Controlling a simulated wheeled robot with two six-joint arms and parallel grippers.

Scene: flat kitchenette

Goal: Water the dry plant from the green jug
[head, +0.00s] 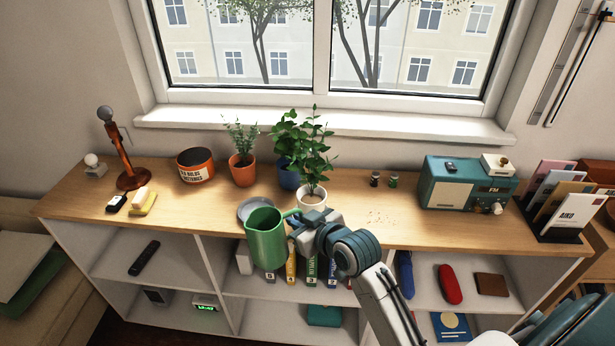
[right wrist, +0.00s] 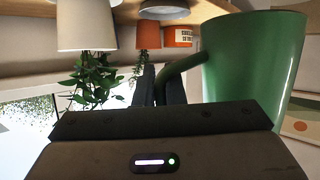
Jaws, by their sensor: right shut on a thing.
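The green jug (head: 266,240) is in my right gripper (head: 297,226), shut on its handle. The jug looks close to upright and overlaps the shelf's front edge in the head view. It also shows large in the right wrist view (right wrist: 255,62), beside the fingers. A leafy plant in a white pot (head: 312,199) stands just behind the gripper. Another leafy plant in a blue pot (head: 288,176) stands behind it, partly hidden. A smaller, sparser plant in a terracotta pot (head: 242,172) stands to their left. I cannot tell which is dry. My left gripper is not in view.
A grey saucer (head: 246,210) lies behind the jug, partly hidden. An orange tin (head: 195,165) and a lamp (head: 131,178) stand left. Small jars (head: 375,179), a teal radio (head: 455,188) and a letter rack (head: 552,233) stand right.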

